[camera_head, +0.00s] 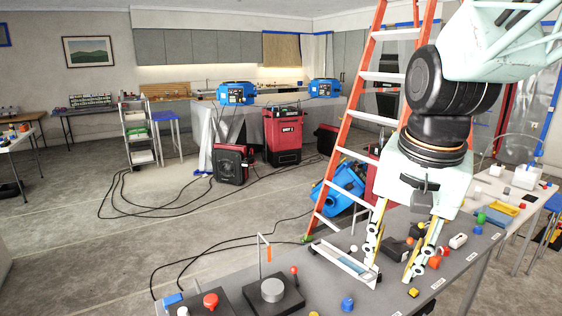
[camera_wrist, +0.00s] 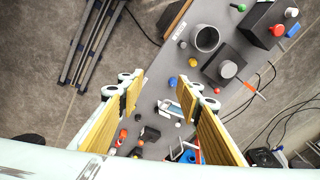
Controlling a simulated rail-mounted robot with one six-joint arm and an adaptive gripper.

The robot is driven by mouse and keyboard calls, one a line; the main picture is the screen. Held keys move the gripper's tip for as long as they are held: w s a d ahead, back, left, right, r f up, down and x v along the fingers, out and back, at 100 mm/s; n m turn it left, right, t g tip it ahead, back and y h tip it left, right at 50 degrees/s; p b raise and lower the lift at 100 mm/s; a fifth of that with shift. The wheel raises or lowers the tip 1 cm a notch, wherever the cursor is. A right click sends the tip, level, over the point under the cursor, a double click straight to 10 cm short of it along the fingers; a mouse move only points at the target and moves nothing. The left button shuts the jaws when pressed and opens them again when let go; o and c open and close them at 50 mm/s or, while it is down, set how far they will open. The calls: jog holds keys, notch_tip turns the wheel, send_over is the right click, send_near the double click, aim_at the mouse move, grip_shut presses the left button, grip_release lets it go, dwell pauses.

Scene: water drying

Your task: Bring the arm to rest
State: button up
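My gripper (camera_head: 391,262) hangs pointing down over the grey table (camera_head: 335,296) in the head view. Its two fingers are spread apart with nothing between them. In the wrist view the yellow-faced fingers of my gripper (camera_wrist: 162,88) show a wide gap, with the table and small objects below. I cannot tell exactly how far the fingertips are above the table top. My arm comes down from the upper right, in front of part of the ladder.
A tray (camera_head: 345,265) lies beside my gripper. A round grey knob (camera_head: 272,290), a red button (camera_head: 210,301) and a blue knob (camera_head: 347,304) stand on the table. An orange ladder (camera_head: 345,150) rises behind. Red and blue machines stand on the open floor beyond.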

jog(key=s+r+n+t, duration=0.1)
jog(key=s+r+n, duration=0.1)
jog(key=s, duration=0.7)
jog(key=s+r+n, duration=0.2)
jog(key=s+n, duration=0.2)
jog(key=s, duration=0.6)
jog(key=shift+n+t, duration=0.3)
jog(key=shift+t, duration=0.1)
